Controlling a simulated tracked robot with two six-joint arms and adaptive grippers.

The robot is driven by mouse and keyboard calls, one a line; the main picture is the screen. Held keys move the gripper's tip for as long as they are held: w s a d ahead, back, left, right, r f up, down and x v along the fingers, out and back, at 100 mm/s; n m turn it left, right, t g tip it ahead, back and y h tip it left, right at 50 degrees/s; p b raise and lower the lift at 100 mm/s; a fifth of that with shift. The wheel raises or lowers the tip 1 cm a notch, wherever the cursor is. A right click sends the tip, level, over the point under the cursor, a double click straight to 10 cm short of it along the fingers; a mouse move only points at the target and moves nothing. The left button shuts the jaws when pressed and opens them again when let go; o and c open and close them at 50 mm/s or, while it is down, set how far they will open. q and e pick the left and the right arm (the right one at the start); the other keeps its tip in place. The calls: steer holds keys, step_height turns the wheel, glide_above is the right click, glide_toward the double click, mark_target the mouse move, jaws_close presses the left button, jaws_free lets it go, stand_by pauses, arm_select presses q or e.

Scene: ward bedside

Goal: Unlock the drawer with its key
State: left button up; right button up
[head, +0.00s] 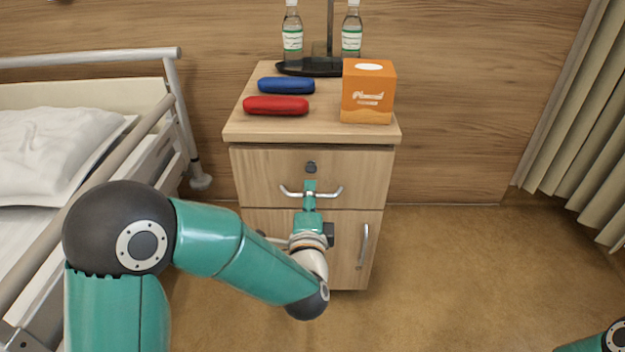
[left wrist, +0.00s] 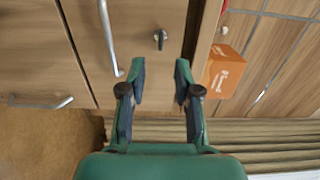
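The bedside cabinet's top drawer (head: 265,170) is closed. A small dark lock (head: 311,167) sits at its upper middle. In the left wrist view the lock (left wrist: 160,38) has a dark narrow piece standing out from it, which looks like a key, but it is too small to be sure. The drawer's silver handle (head: 333,192) is below the lock. My left gripper (head: 310,184) is in front of the drawer, just below the lock in the picture. In the left wrist view its two fingers (left wrist: 160,70) are apart with nothing between them. My right gripper is out of view.
On the cabinet top (head: 331,130) are a red case (head: 276,105), a blue case (head: 286,85), an orange tissue box (head: 368,95) and two bottles (head: 292,35). A lower door has a silver handle (head: 363,245). A railed bed (head: 140,125) stands left; floor right is clear.

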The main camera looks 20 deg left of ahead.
arm_select(q)
steer(key=b+x, duration=0.1)
steer(key=x, duration=0.6)
steer(key=shift+w+f, duration=0.1)
steer(key=shift+w, duration=0.2)
steer(key=shift+c, duration=0.3)
jaws_close()
